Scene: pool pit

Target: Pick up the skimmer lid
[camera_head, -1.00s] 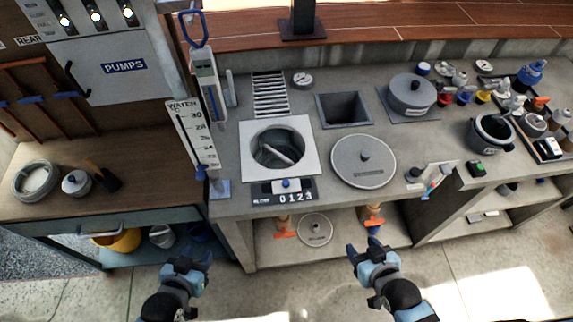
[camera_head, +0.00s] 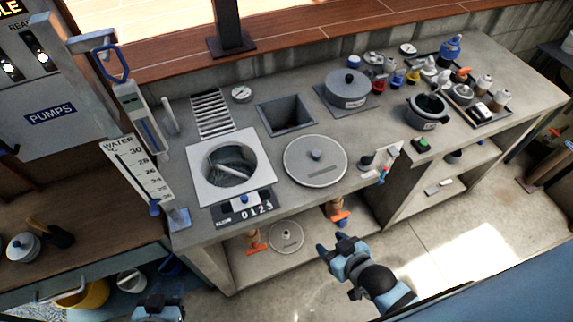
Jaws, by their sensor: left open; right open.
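The skimmer lid (camera_head: 315,161), a round grey disc with a small knob in its middle, lies flat on the grey counter. It is just right of the square white skimmer frame (camera_head: 205,187), whose round opening is uncovered. My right gripper (camera_head: 338,247) is open and empty, in front of the counter and below the lid in the picture, apart from it. My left gripper (camera_head: 160,302) is open at the bottom edge, partly cut off, well left of and below the lid.
A square dark pit (camera_head: 287,115) and a lidded grey pot (camera_head: 346,89) stand behind the lid. A small stand (camera_head: 381,163) is close on its right. A smaller disc (camera_head: 286,238) lies on the shelf below.

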